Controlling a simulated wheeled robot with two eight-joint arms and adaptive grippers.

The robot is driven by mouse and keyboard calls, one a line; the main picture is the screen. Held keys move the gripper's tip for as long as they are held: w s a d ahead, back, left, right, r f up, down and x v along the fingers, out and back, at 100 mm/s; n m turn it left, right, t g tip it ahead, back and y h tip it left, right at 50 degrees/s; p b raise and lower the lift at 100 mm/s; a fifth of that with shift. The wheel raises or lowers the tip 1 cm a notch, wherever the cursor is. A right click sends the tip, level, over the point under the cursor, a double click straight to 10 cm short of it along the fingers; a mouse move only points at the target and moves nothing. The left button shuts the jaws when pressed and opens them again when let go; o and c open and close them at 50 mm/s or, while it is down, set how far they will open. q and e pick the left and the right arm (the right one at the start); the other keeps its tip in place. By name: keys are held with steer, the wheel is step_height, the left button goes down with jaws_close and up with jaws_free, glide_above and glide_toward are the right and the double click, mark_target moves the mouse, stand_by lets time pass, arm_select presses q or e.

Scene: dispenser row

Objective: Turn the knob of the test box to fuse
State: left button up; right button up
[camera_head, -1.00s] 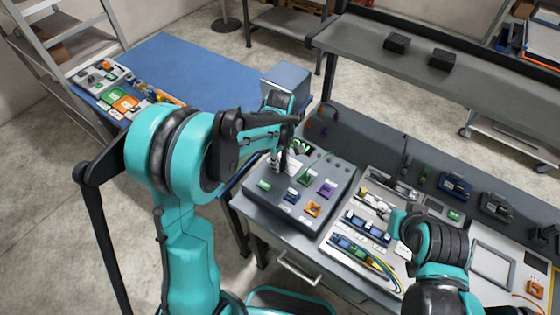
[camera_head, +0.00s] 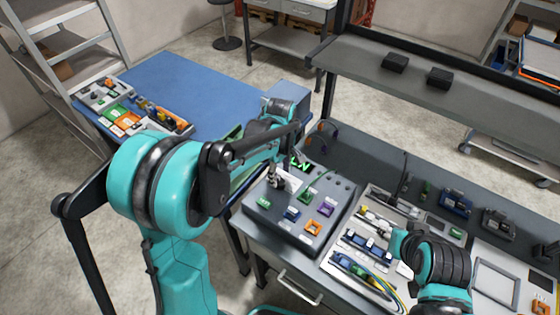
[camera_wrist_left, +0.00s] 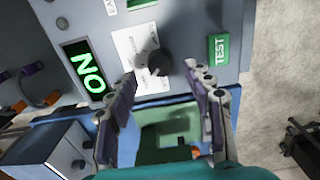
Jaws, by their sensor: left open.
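The test box (camera_head: 288,241) is a grey sloped panel on the bench, with green, blue, orange and purple sockets and a lit green display (camera_head: 300,163). In the head view the left gripper (camera_head: 277,176) is over the box's upper left. My right arm is at the lower right; its gripper is not clearly visible.
A tray of parts and cables (camera_head: 365,238) lies right of the box. A grey shelf (camera_head: 440,75) overhangs the bench at the back. A blue table (camera_head: 185,78) with small coloured parts stands to the left. A grey box (camera_head: 288,95) stands behind my left arm.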

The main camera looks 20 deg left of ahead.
mark_target(279, 183)
arm_select(q)
step_height(279, 183, up, 9)
steer(key=shift+f, duration=0.2)
steer(key=shift+s, duration=0.15)
stand_by(0.3)
steer(key=s+a+f+m+t+b, duration=0.1)
steer(key=s+f+m+t+b, duration=0.2)
steer(key=s+m, duration=0.4)
steer(key=s+a+f+m+t+b, duration=0.2)
steer(key=s+f+m+t+b, duration=0.2)
steer(key=s+m, duration=0.3)
steer(key=s+b, duration=0.1)
steer(key=s, duration=0.1)
steer(key=shift+s+f, duration=0.3)
steer(key=shift+s, duration=0.1)
stand_by(1.1)
